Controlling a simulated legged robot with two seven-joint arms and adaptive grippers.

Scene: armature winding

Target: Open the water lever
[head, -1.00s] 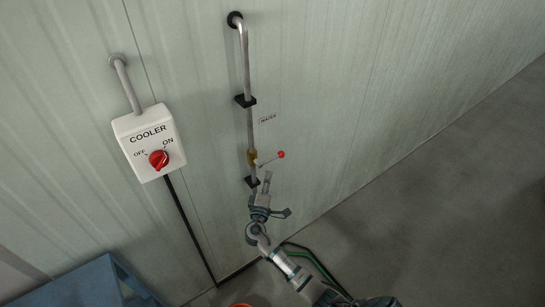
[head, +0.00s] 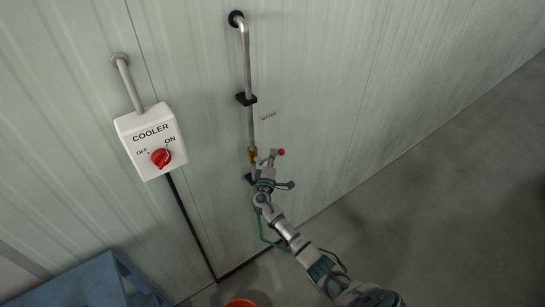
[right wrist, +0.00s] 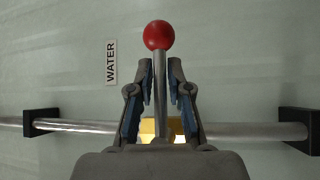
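The water lever is a metal rod with a red ball end (head: 281,152), on a brass valve (head: 252,156) low on the vertical wall pipe. In the right wrist view, the red ball (right wrist: 158,35) is beyond the fingertips and the rod points up, across the pipe. My right gripper (right wrist: 161,64) is open, with one blue-padded finger on each side of the rod. In the head view, my right gripper (head: 279,171) is beside the valve and partly hides the lever. My left gripper is out of view.
A WATER label (head: 268,117) is on the wall beside the pipe (head: 248,65), which black brackets hold. A white COOLER box (head: 149,142) with a red knob (head: 161,157) is to the left. A green hose (head: 262,228), an orange bucket (head: 240,303) and a blue table (head: 75,285) are below.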

